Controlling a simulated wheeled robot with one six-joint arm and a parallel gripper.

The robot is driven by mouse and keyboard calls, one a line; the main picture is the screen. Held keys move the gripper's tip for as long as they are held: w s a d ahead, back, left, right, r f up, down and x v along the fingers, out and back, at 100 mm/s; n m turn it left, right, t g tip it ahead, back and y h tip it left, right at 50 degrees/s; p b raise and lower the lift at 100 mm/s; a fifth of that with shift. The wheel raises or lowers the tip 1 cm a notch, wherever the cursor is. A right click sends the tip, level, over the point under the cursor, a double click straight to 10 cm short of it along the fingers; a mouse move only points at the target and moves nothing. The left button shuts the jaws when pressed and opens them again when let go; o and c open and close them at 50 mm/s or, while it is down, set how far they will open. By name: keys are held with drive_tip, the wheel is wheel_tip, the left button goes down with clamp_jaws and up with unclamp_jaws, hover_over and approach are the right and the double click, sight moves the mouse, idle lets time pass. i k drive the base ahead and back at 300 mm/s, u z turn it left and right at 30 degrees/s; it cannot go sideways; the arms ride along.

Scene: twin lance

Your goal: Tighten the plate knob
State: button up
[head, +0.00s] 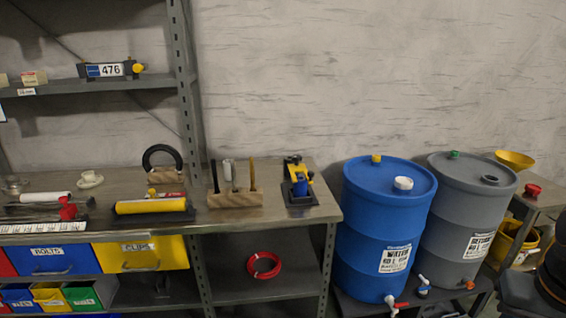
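A number plate (104,70) marked 476 stands in a dark holder on the upper shelf at the left. A yellow knob (139,68) sits at the holder's right end. I cannot tell from here how tight the knob is. My gripper is not in the head view, and nothing is seen touching the plate or the knob.
The grey shelf (60,88) has an upright post (183,70) right of the plate. Below, the workbench (275,212) carries a yellow roller, a wooden tool block (235,200) and a small press. A blue barrel (385,225) and grey barrel (465,215) stand right.

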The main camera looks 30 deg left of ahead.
sight(296, 158)
drive_tip(key=u, duration=0.05)
drive_tip(key=k, duration=0.1)
drive_tip(key=u, duration=1)
